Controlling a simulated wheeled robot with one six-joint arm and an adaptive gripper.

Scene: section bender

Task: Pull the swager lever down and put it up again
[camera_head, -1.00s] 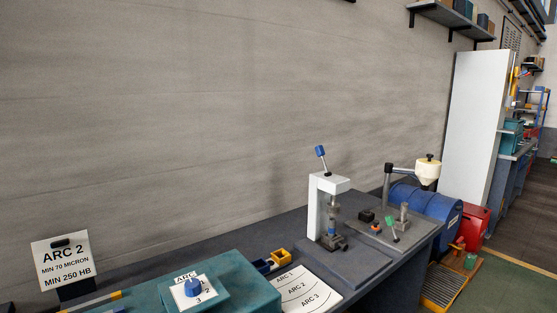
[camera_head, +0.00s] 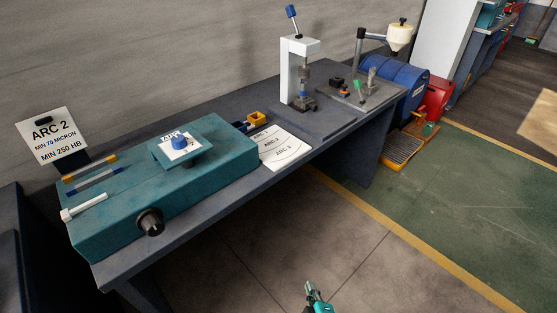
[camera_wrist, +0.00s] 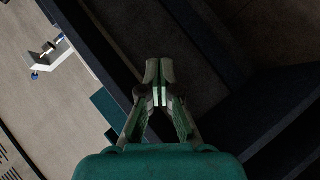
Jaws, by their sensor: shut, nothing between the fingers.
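The swager (camera_head: 297,72) is a white upright press on the far half of the bench. Its lever (camera_head: 292,18) has a blue knob and points up, leaning slightly left. In the wrist view a pale shape with a blue end, apparently the swager (camera_wrist: 50,60), lies at the far left. My gripper (camera_head: 310,290) is low at the bottom of the head view, in front of the bench and well away from the lever. The wrist view shows its fingers (camera_wrist: 158,88) together with nothing between them.
A teal machine (camera_head: 195,175) with a blue dial fills the near bench (camera_head: 225,192). A blue drum (camera_head: 400,84) stands beyond. The floor in front of the bench is clear.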

